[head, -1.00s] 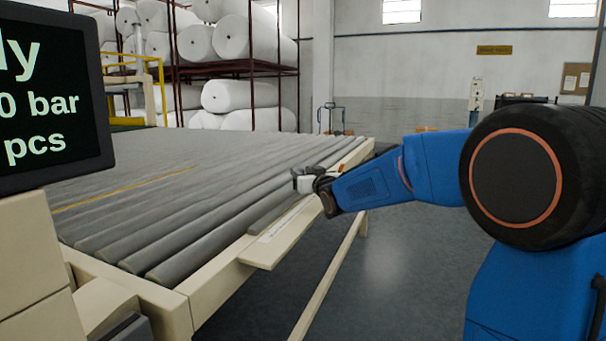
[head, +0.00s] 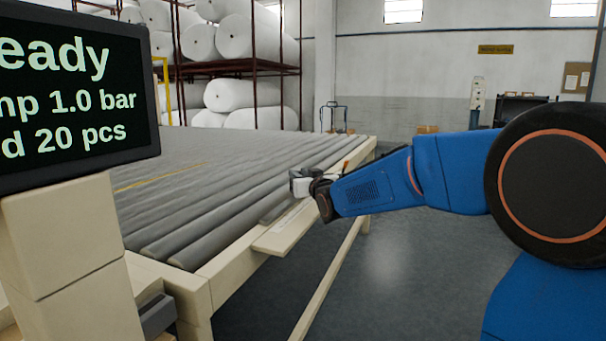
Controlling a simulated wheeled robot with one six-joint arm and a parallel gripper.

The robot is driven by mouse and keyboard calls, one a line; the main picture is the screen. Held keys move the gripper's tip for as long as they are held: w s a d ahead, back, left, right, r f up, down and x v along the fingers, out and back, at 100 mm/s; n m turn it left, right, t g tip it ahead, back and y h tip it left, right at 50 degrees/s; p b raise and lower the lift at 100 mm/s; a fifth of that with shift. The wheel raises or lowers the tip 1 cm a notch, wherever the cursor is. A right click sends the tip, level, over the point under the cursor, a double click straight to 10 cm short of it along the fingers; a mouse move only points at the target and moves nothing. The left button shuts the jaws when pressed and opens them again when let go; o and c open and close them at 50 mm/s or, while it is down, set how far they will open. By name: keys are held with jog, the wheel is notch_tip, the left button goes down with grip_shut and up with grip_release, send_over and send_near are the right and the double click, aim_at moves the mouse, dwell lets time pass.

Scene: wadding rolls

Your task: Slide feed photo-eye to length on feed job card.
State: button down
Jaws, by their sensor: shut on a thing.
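A small white and grey block (head: 300,182), which looks like the feed photo-eye, sits at the side edge of the roller table. My gripper (head: 316,186) is shut on it from the right; the fingers are small and dark, and partly hide it. A pale strip (head: 287,219) with markings too small to read, apparently the length scale, runs along the cream ledge (head: 283,238) below and nearer than the block. A dark bar (head: 275,213) lies beside the strip. I cannot make out a feed job card.
A screen (head: 75,95) at the left reads "eady", "1.0 bar" and "20 pcs", cut off at its edge. Grey rollers (head: 200,205) fill the table. White rolls (head: 245,95) lie on racks behind. Open floor (head: 400,260) is on the right. A notice board (head: 577,78) hangs on the far wall.

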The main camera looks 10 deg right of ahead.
jog(key=shift+s+a, duration=0.35)
jog(key=shift+s, duration=0.15)
jog(key=c, duration=1.5)
grip_release()
jog(key=shift+o, duration=0.2)
jog(key=s+d, duration=0.2)
jog(key=s, duration=1.5)
jog(key=shift+d, duration=0.35)
jog(key=shift+s, duration=0.1)
